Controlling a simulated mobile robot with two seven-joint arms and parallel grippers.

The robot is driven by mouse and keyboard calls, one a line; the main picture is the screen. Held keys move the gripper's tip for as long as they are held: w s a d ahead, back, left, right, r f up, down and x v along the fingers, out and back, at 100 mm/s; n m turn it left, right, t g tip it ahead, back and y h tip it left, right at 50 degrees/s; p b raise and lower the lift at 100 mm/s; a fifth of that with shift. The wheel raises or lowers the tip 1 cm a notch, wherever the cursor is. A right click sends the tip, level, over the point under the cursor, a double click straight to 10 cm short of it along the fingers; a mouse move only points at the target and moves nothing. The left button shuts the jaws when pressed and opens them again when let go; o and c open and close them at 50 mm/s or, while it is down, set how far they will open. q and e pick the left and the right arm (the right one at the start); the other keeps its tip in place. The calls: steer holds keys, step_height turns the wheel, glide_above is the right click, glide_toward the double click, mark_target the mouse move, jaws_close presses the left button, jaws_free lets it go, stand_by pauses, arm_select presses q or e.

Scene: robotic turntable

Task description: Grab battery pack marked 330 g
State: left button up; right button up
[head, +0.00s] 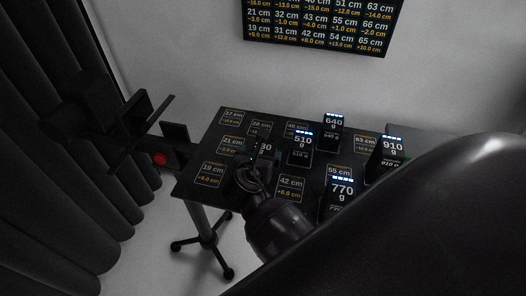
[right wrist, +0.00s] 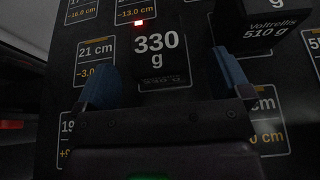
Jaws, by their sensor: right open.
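The battery pack marked 330 g (right wrist: 161,52) is black with white figures and a small red light at its top edge. It stands on the dark table, beyond and between the spread fingers of my right gripper (right wrist: 167,80) in the right wrist view. Both blue-grey fingertips are apart from it, with gaps on each side. In the head view the pack (head: 267,147) is partly hidden behind my right gripper (head: 256,170), and only "30" shows. My right gripper is open and empty. I cannot make out my left gripper.
Other packs stand on the table (head: 232,118): 510 g (head: 302,146) close to the right, 640 g (head: 333,128) behind, 770 g (head: 341,194) at the front right and 910 g (head: 391,153) far right. A dark fixture with a red button (head: 160,158) is at the left.

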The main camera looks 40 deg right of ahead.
mark_target(262, 149)
steer(key=x, duration=0.5)
steer(key=shift+w, duration=0.15)
steer(key=shift+r, duration=0.1)
steer(key=c, duration=1.2)
